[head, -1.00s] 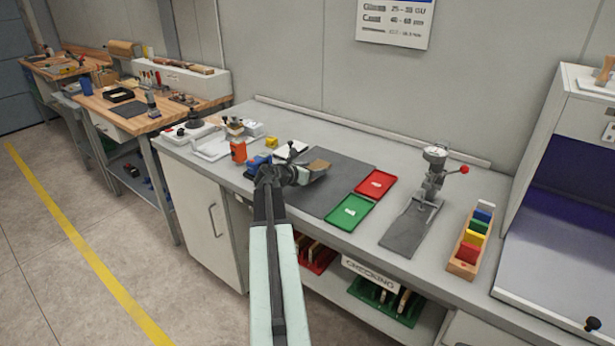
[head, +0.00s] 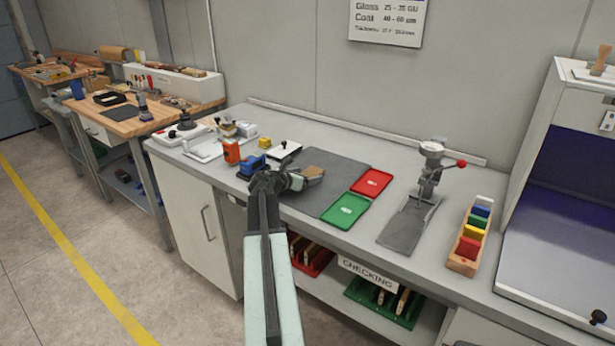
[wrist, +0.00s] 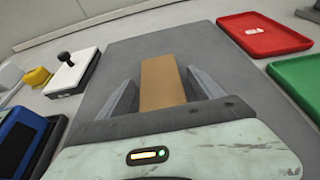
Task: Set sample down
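The sample, a flat tan-brown rectangular piece (head: 313,172), is over the dark grey mat (head: 338,165) on the bench and appears to lie on it. In the wrist view the sample (wrist: 162,84) is between the two fingers of my gripper (wrist: 160,92), its long side pointing away from my palm. A narrow strip of grey mat shows on each side of it, so my gripper looks open around it. In the head view my gripper (head: 305,178) is low over the mat's left part. The sample's near end is hidden by my gripper.
A green tray (head: 345,211) and a red tray (head: 371,182) are at the mat's right. A white block with a black knob (wrist: 72,70) and a blue item (wrist: 25,140) are at its left. A lever stand (head: 428,185) and a wooden rack (head: 464,262) are farther right.

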